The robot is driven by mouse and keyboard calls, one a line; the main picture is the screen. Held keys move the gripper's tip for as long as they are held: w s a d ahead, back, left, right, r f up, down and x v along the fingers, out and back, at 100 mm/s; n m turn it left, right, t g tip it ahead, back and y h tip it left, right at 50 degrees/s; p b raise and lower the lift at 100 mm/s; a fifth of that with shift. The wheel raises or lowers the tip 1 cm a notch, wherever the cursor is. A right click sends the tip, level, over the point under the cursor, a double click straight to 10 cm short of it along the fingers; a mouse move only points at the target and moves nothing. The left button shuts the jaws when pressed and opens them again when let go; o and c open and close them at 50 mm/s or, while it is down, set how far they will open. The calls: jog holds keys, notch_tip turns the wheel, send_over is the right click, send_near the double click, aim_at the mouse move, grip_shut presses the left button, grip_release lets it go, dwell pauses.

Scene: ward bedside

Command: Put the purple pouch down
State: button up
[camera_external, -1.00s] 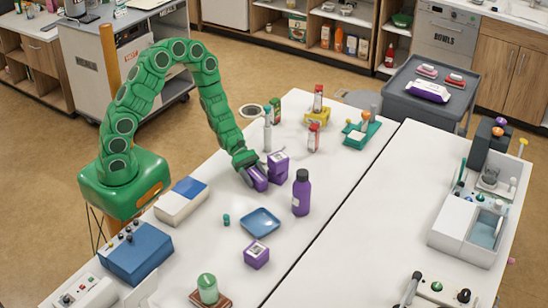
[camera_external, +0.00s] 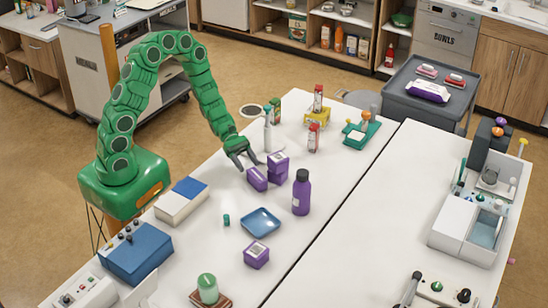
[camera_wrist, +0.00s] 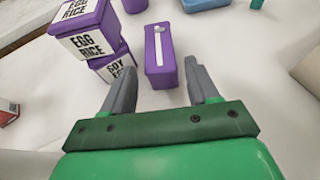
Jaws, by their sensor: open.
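A purple pouch (camera_external: 256,179), block-like with a pale strip on top, lies on the white table (camera_external: 340,200). In the wrist view the pouch (camera_wrist: 160,60) is just beyond my fingertips, roughly between their lines. My gripper (camera_external: 241,163) is open and empty, above and a little behind the pouch; it also shows in the wrist view (camera_wrist: 158,76). I see no finger touching the pouch.
Stacked purple boxes (camera_external: 278,168) labelled EGG RICE stand right beside the pouch. A purple bottle (camera_external: 302,192) and white spray bottle (camera_external: 267,135) stand close by. A blue tray (camera_external: 261,222) and another purple box (camera_external: 257,255) lie toward the front.

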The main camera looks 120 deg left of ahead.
jog(key=v, duration=0.4)
jog(key=shift+s+a+r, duration=0.1)
jog(key=shift+s+a, duration=0.05)
jog(key=shift+s, duration=0.1)
jog(key=shift+o, duration=0.3)
jog(key=shift+s+r, duration=0.1)
jog(key=shift+s, duration=0.1)
jog(key=shift+o, duration=1.2)
jog(key=shift+s+a, duration=0.1)
jog(key=shift+r, duration=0.1)
notch_tip(320, 180, up, 9)
jog(key=g+y, duration=0.5)
jog(key=g, duration=0.8)
send_over(253, 171)
jog(key=shift+s+d+f, duration=0.15)
jog(key=shift+s+f, duration=0.05)
jog(key=shift+f, duration=1.8)
jog(key=shift+s+d+f, duration=0.1)
jog(key=shift+s+f, duration=0.05)
jog(key=shift+f, duration=1.8)
jog(key=shift+w+a+f, duration=0.15)
jog(key=shift+f, duration=1.2)
jog(key=shift+w+a+f, duration=0.1)
jog(key=shift+f, duration=1.25)
